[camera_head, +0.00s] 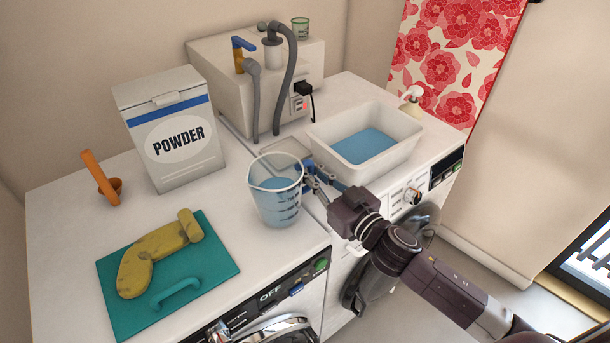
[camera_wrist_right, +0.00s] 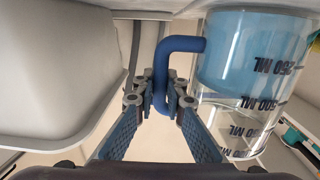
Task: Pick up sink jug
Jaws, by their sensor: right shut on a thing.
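The sink jug (camera_head: 275,195) is a clear measuring jug with dark volume marks, a blue handle and pale blue liquid. It looks upright, over the front part of the white top beside the joint between the two machines. I cannot tell whether its base touches the surface. My right gripper (camera_head: 312,178) comes in from the right and is shut on the jug's handle. In the right wrist view the fingers (camera_wrist_right: 160,103) sit on either side of the blue handle (camera_wrist_right: 182,45), with the jug wall (camera_wrist_right: 235,112) to their right. My left gripper is not in view.
A white basin (camera_head: 405,155) of blue water stands to the right. A powder box (camera_head: 175,130), an orange scoop (camera_head: 100,178) and a teal mat (camera_head: 215,258) with a yellow handled object (camera_head: 150,255) are to the left.

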